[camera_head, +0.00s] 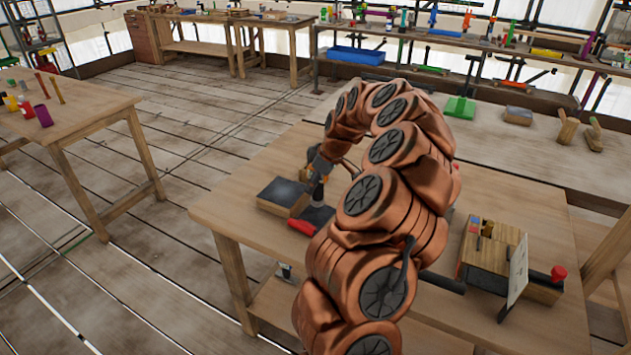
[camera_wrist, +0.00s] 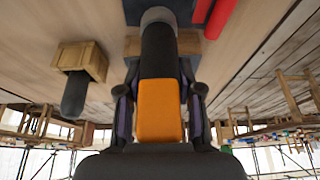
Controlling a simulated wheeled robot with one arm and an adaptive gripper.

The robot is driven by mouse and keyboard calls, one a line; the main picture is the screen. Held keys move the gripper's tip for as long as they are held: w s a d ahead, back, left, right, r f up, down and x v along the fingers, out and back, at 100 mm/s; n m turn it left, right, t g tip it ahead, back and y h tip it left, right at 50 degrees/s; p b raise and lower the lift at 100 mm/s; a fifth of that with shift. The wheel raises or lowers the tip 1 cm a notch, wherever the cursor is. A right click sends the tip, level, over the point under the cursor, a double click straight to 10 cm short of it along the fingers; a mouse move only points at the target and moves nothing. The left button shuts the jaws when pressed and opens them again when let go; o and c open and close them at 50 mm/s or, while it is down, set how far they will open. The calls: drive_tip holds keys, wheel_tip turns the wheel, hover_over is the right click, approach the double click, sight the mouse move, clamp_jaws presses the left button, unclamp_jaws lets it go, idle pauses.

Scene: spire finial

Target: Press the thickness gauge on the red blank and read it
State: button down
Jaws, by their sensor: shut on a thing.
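My gripper (camera_head: 322,168) is shut on the thickness gauge, a dark stick-like tool with an orange body (camera_wrist: 160,110). In the head view the gauge (camera_head: 318,192) points down over a dark flat piece (camera_head: 320,215) on the table. Its grey tip shows at the top of the wrist view; I cannot tell whether it touches anything. A red rounded bar (camera_head: 301,227) lies beside the dark piece and shows in the wrist view (camera_wrist: 219,17). I cannot tell whether the small red square (camera_head: 473,231) on the wooden fixture at right is the red blank. No gauge reading is visible.
A wooden block with a dark top (camera_head: 284,192) stands just left of the gauge. The wooden fixture (camera_head: 490,250) at right carries a white upright plate (camera_head: 516,275) and a red knob (camera_head: 558,273). My arm hides the table's middle.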

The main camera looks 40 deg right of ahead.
sight(315, 192)
drive_tip(key=shift+f+b, duration=1.25)
drive_tip(key=shift+f, duration=0.6)
drive_tip(key=c, duration=0.7)
unclamp_jaws()
drive_tip(key=v, duration=1.2)
drive_tip(key=shift+a, duration=0.1)
